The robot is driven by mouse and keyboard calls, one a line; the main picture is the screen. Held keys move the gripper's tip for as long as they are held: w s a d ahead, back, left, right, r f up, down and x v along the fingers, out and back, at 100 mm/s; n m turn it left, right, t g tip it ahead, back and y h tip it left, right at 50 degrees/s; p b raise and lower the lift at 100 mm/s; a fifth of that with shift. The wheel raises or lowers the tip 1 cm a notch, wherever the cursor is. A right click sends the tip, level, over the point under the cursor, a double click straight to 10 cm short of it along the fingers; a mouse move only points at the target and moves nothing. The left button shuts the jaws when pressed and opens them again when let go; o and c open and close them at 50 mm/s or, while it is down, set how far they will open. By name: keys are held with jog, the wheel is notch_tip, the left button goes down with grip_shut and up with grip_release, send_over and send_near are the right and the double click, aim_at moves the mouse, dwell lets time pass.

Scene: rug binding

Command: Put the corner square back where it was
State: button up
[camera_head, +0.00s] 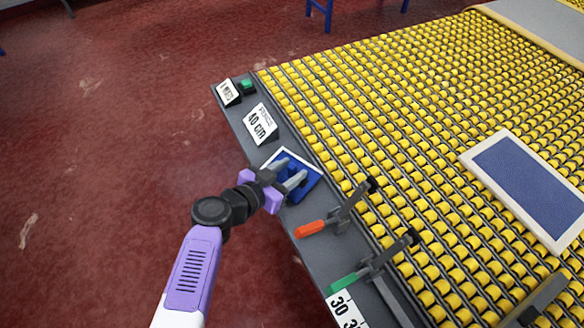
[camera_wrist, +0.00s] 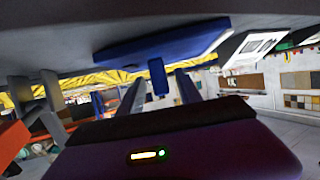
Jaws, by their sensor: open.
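A flat blue piece with white edges, which looks like the corner square (camera_head: 310,182), lies on the grey ledge beside the roller bed. My gripper (camera_head: 293,173) is over it with its jaws open and partly covers it. In the wrist view the blue plate (camera_wrist: 150,45) fills the upper middle, and a blue knob (camera_wrist: 157,76) stands out from it. The two fingers (camera_wrist: 158,92) lie on either side of the knob, with a visible gap. I cannot tell whether the fingers touch the plate.
A blue rug with a white border (camera_head: 525,185) lies on the yellow rollers (camera_head: 400,100). Red-handled (camera_head: 311,229) and green-handled (camera_head: 345,282) clamps stand on the ledge near me. A "40 cm" sign (camera_head: 261,124) and a green button (camera_head: 246,86) are farther along. Red floor is clear at left.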

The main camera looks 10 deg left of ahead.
jog(key=v, duration=1.1)
jog(key=s+d+f+y, duration=0.15)
jog(key=s+d, duration=0.25)
jog(key=s, duration=0.5)
jog(key=s+d+f+n+t, duration=0.15)
jog(key=s+d, duration=0.25)
jog(key=s, duration=0.5)
jog(key=s+d+f+y, duration=0.1)
jog(key=s+d+f, duration=0.3)
jog(key=s, duration=0.5)
jog(key=s+d+r+n+t+y, duration=0.1)
jog(key=d+r+n+y, duration=0.1)
jog(key=d+r, duration=0.4)
jog(key=s+d+r+n+t+y, duration=0.1)
jog(key=s+d+r+n+y, duration=0.1)
jog(key=d+r, duration=0.5)
jog(key=d+n+y, duration=0.1)
jog(key=d, duration=0.4)
jog(key=shift+d, duration=0.4)
jog(key=shift+s, duration=0.1)
